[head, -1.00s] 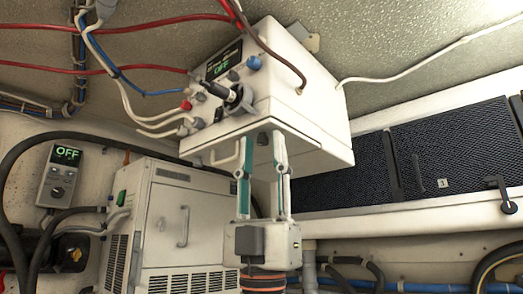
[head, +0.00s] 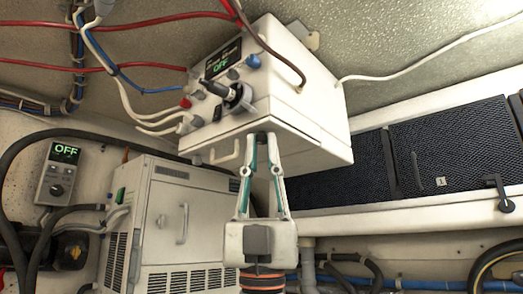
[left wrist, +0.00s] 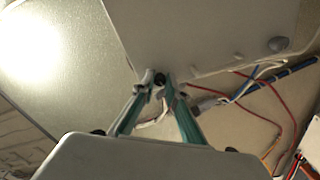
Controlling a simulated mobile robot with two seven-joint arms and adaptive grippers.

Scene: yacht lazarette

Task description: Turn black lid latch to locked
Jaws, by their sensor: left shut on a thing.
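The white box (head: 310,110) hangs at the upper middle of the head view. The small black latch (head: 263,134) sits at its lower front edge, mostly hidden between my fingertips. My left gripper (head: 261,143) reaches up from below and is shut on this latch. In the left wrist view the latch (left wrist: 160,79) shows as a dark spot between the fingertips of my left gripper (left wrist: 159,85), against the box (left wrist: 200,45). Its turn position cannot be made out. My right gripper is not in view.
The box's panel has a display (head: 222,62), a black handle (head: 216,86) and several cables. A white vented unit (head: 165,225) and a grey controller reading OFF (head: 59,175) stand left. Dark mesh panels (head: 440,150) with another black lever (head: 497,190) lie right.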

